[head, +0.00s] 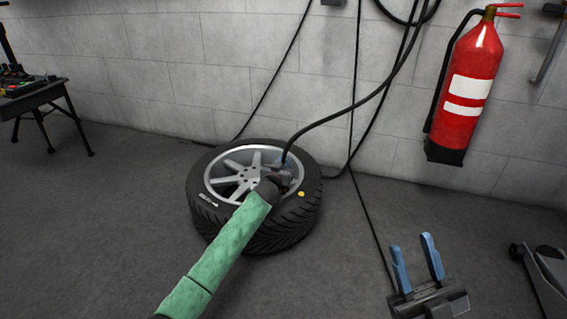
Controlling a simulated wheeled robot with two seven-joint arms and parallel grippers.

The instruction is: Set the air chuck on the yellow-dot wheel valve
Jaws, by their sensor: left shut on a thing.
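The wheel (196,197) lies flat on the floor by the wall, its silver spoked rim facing up. A yellow dot (301,194) marks the right side of its tyre. My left gripper (283,168) is over the right part of the rim, left of and behind the dot. It is shut on the air chuck, at the end of a black hose (320,122). The gripper mostly hides the chuck, and the valve cannot be made out, so I cannot tell whether they touch. My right gripper (414,248) is open and empty, low at the right, away from the wheel.
The hose rises to the grey block wall (150,75), where other black cables hang. A red fire extinguisher (468,85) is at the wall on the right. A dark bench (35,95) stands far left. A grey wheeled device (545,275) is at the right edge. Floor left of the wheel is clear.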

